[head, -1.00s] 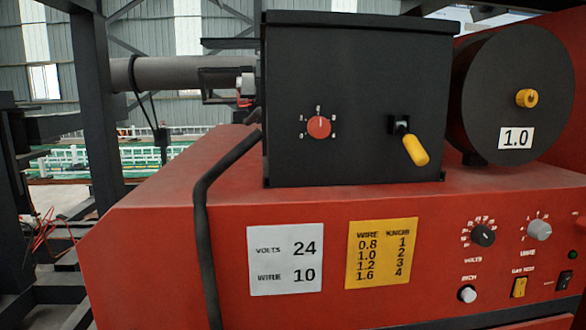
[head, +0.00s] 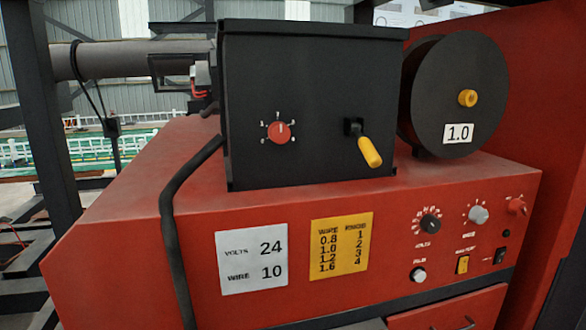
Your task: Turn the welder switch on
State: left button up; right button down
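The welder (head: 130,235) is a large red machine filling the head view. Its front panel is at the lower right. A small black rocker switch (head: 500,256) sits at the panel's right end, with small marks to its left; its position is too small to tell. A yellow switch (head: 462,264) is left of it, under a small label. A red rotary knob (head: 517,206) is above the black switch. Neither of my grippers is in view.
A black box (head: 310,110) with a red dial and a yellow-handled lever stands on top, beside a black spool (head: 460,95) marked 1.0. A black cable (head: 175,220) hangs down the front. White (head: 252,262) and yellow (head: 340,245) cards are on the panel. A red drawer-like front (head: 450,308) is below.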

aim_at(515, 206)
jog(key=z, duration=1.25)
